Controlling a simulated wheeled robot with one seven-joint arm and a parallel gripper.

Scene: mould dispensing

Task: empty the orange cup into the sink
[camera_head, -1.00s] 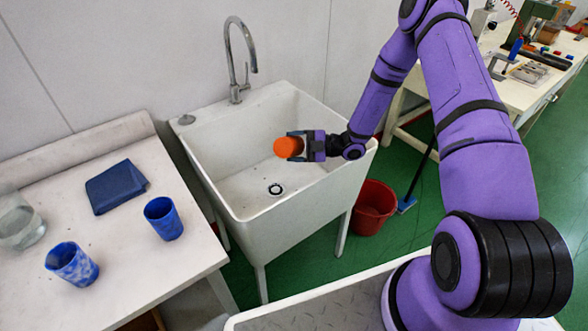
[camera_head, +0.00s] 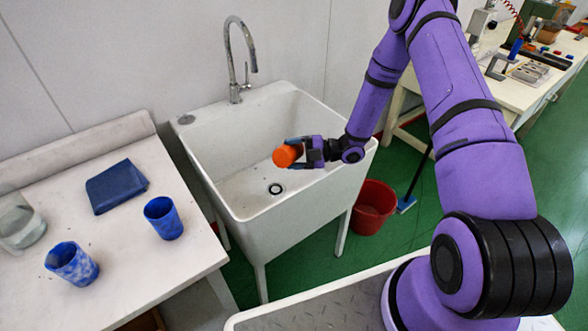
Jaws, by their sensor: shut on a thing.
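The orange cup (camera_head: 285,157) is held over the basin of the white sink (camera_head: 262,215). My gripper (camera_head: 297,149) is shut on it, coming from the right. The cup is tilted onto its side, with one round end turned toward the lower left. I cannot tell whether anything is inside it or flowing out. The dark drain (camera_head: 276,189) shows in the basin floor, below and a little left of the cup.
A chrome tap (camera_head: 236,65) stands at the sink's back edge. On the left table (camera_head: 120,255) are two blue cups (camera_head: 163,218) (camera_head: 72,264), a folded blue cloth (camera_head: 116,187) and a clear vessel (camera_head: 20,228). A red bucket (camera_head: 373,207) stands on the floor right of the sink.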

